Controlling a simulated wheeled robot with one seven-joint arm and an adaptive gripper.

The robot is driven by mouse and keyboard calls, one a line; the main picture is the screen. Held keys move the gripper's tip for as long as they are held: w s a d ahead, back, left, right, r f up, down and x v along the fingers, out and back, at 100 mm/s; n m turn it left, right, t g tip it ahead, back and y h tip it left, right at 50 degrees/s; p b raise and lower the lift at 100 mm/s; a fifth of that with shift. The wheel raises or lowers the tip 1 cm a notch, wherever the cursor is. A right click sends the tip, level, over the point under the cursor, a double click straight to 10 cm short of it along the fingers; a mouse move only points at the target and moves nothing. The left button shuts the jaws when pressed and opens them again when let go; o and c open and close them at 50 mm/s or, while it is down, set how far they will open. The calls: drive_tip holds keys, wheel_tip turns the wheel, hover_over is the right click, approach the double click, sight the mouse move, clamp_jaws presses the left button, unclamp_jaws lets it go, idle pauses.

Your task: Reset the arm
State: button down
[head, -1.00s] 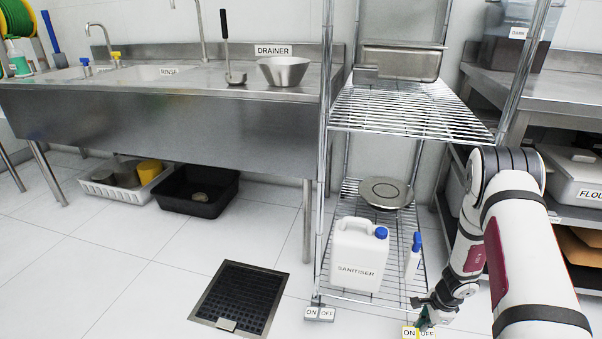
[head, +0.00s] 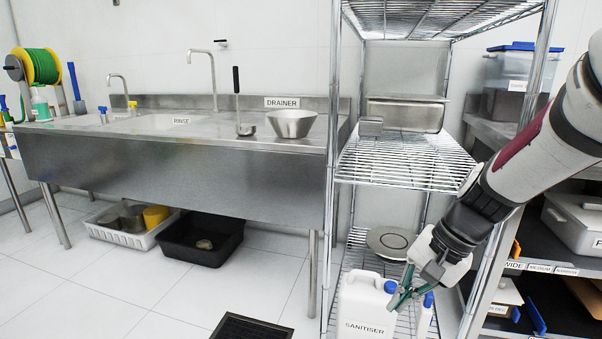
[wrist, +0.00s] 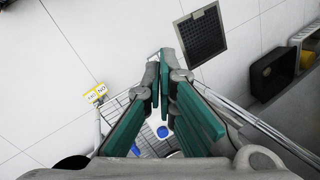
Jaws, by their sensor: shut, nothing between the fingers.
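My gripper (head: 402,295) hangs at the lower right of the head view, in front of the wire rack and close above the sanitiser jug (head: 365,308). Its green-padded fingers are shut with nothing between them. In the wrist view the fingertips (wrist: 159,83) point down toward the rack's lower shelf. The jug is white with a blue cap, and its lower part is cut off by the frame. A bottle with a blue top (head: 427,312) stands just right of it, partly hidden by the gripper.
The wire rack's middle shelf (head: 400,160) is above and behind my gripper. A round metal lid (head: 390,242) lies on the lower shelf. A steel sink counter (head: 180,165) stands at left. A floor drain (wrist: 200,36) and yellow-white tags (wrist: 96,93) show in the wrist view.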

drive_tip(key=s+a+r+n+h, duration=0.15)
drive_tip(key=s+r+n, duration=0.4)
drive_tip(key=s, duration=0.75)
drive_tip(key=s+d+r+n+g+h, duration=0.1)
drive_tip(key=s+d+r+n+h, duration=0.15)
drive_tip(key=s, duration=1.35)
wheel_tip(320, 180, up, 35)
drive_tip(key=t+p, duration=0.4)
drive_tip(key=p, duration=2.9)
drive_tip(key=shift+w+d, duration=0.15)
drive_tip(key=shift+w, duration=0.15)
